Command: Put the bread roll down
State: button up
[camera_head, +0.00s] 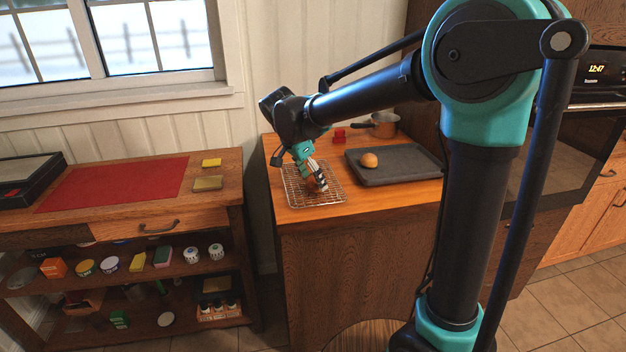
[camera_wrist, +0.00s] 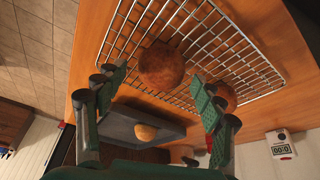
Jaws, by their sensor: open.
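A brown bread roll (camera_wrist: 162,65) rests on the wire rack (camera_head: 331,199). In the wrist view it lies between the fingertips of my gripper (camera_wrist: 158,80), with a gap on each side. My gripper (camera_head: 319,180) is open and low over the rack; in the head view its fingers partly hide the roll. A second brown roll (camera_wrist: 227,97) sits on the rack beside the right finger in the wrist view. A lighter roll (camera_head: 369,160) lies on the dark baking tray (camera_head: 400,178); it also shows in the wrist view (camera_wrist: 145,132).
A copper pot (camera_head: 384,125) and a small red object (camera_head: 339,135) stand behind the tray. A white timer (camera_wrist: 281,145) shows in the wrist view. A sideboard (camera_head: 225,165) with a red mat (camera_head: 120,184) stands to the left, across a gap.

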jog(key=v, duration=1.1)
jog(key=shift+a+r, duration=0.15)
jog(key=shift+r, duration=0.05)
jog(key=shift+s, duration=0.15)
